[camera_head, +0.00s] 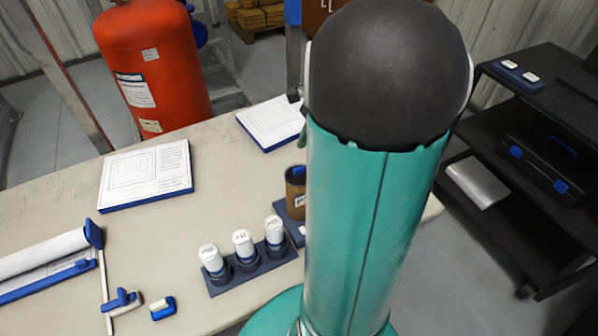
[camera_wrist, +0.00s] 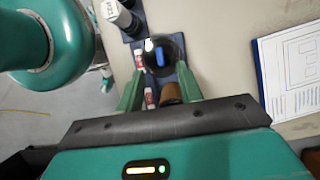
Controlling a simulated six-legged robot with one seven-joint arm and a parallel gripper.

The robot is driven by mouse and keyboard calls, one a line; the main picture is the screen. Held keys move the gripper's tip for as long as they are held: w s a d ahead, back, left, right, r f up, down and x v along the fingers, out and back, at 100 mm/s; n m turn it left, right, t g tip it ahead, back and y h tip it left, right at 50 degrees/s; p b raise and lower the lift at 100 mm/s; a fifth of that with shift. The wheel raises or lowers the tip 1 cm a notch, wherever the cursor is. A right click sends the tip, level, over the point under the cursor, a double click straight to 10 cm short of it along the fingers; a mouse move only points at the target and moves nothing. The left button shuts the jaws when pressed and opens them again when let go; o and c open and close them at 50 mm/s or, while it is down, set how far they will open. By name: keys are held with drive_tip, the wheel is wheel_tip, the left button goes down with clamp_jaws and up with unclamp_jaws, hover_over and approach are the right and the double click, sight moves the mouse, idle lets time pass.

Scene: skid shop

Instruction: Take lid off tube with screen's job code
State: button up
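In the head view several tubes stand upright in a dark blue rack (camera_head: 222,285). Three show white lids: a left lid (camera_head: 208,252), a middle lid (camera_head: 242,237) and a right lid (camera_head: 273,223). Their lid markings are too small to read surely. Two tubes partly show at the top left of the wrist view, one a tube (camera_wrist: 110,10) with a lettered label. The head view hides my gripper behind my arm. No screen is visible.
A brown cup (camera_head: 295,200) stands behind the rack. A drawing board (camera_head: 146,176) and another board (camera_head: 270,125) lie on the bench (camera_head: 225,180). A roll holder (camera_head: 45,262) and small blue items (camera_head: 163,308) lie left. A black shelf (camera_head: 520,130) stands right, a red cylinder (camera_head: 155,65) behind.

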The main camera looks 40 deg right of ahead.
sight(299, 168)
drive_tip(key=shift+w+a+f, duration=0.15)
drive_tip(key=shift+f, duration=0.25)
drive_tip(key=shift+x, duration=2.5)
clamp_jaws()
